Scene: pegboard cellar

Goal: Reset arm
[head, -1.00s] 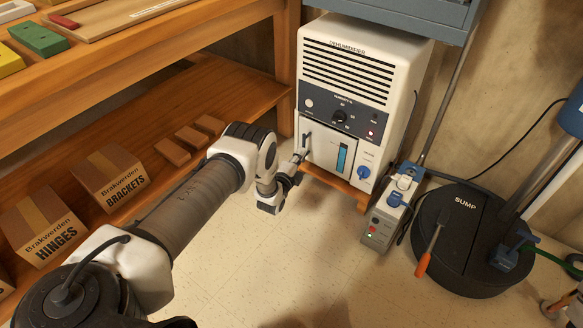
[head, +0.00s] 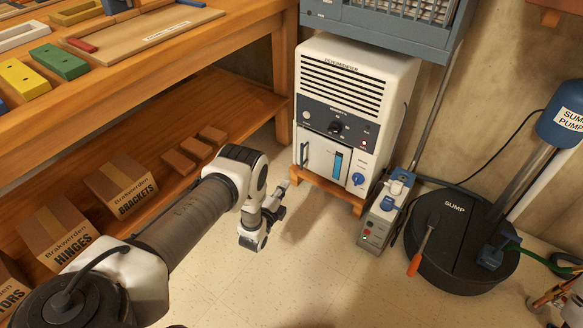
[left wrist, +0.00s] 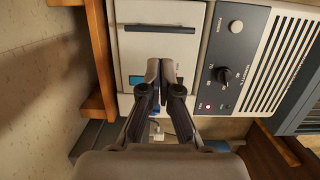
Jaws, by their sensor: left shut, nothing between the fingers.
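My left arm reaches in from the left in the head view. Its gripper (head: 281,196) is in front of the dehumidifier (head: 308,122), apart from it, low over the floor. In the left wrist view the gripper's two fingers (left wrist: 161,75) are together and hold nothing. The dehumidifier shows there behind them, turned sideways, with its dark handle bar (left wrist: 159,29) and black knob (left wrist: 223,74). My right gripper is not clearly in view; a piece of an arm or tool at the right edge of the head view cannot be made out.
The wooden bench (head: 215,85) with boxes on its lower shelf stands left of my arm. A grey power box (head: 381,222) stands right of the dehumidifier. The black sump lid (head: 450,265) with an orange-handled screwdriver (head: 420,250) is farther right. The floor (head: 310,270) in front is clear.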

